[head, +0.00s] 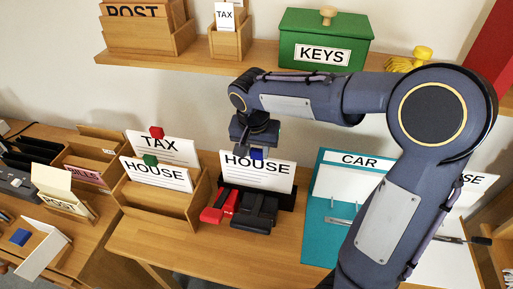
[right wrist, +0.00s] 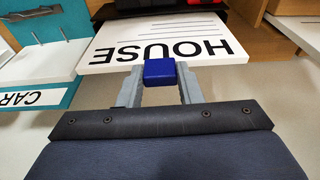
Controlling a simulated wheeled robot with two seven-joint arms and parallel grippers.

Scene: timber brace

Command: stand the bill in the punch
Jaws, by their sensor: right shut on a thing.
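The bill (head: 262,176) is a white card marked HOUSE with a blue tab on its top edge. My right gripper (head: 257,149) is above it and shut on the blue tab (right wrist: 159,72). The card also shows in the right wrist view (right wrist: 130,45), reaching away from the fingers. My left gripper is not in view.
A wooden holder (head: 200,212) with TAX and HOUSE cards stands left of the punch. A shelf above carries a green KEYS box (head: 318,25). The desk front (head: 170,245) is clear.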

